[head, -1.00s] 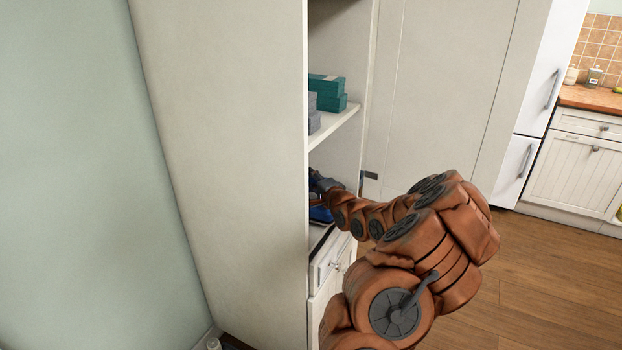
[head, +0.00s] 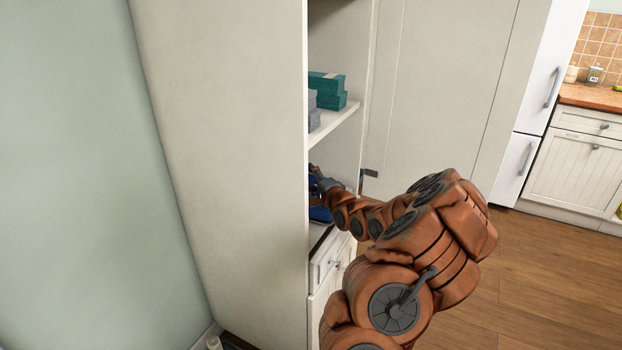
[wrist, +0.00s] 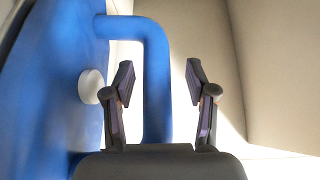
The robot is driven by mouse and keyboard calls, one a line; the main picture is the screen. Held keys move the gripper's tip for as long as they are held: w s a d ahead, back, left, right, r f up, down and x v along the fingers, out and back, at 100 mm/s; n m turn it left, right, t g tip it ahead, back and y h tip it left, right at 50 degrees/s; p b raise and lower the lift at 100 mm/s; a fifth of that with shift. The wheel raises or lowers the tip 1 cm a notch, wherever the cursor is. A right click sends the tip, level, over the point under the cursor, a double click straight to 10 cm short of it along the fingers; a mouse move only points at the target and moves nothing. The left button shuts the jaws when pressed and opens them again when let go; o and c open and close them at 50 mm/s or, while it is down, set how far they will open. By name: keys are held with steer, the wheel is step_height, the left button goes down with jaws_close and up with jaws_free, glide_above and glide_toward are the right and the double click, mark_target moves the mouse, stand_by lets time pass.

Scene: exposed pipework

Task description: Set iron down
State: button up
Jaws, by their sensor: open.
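The blue iron (head: 320,214) is in the cupboard compartment below the shelf, mostly hidden in the head view by the cupboard's side panel and my arm. In the wrist view its blue body (wrist: 50,80) fills the left side, with a round white knob (wrist: 91,86) on it. Its blue handle (wrist: 157,50) runs between my two fingers. My gripper (wrist: 159,72) is open, with a finger on each side of the handle and gaps showing. In the head view my gripper (head: 328,183) reaches into the compartment. The iron's underside contact is hidden.
The tall cupboard side panel (head: 225,150) stands close on the left of my arm. A shelf (head: 335,123) with teal boxes (head: 328,90) and grey boxes (head: 314,112) is above my gripper. A drawer (head: 328,257) is below. Open wooden floor (head: 530,270) lies to the right.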

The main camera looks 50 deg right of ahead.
steer(key=shift+s, duration=0.15)
steer(key=shift+v, duration=3.85)
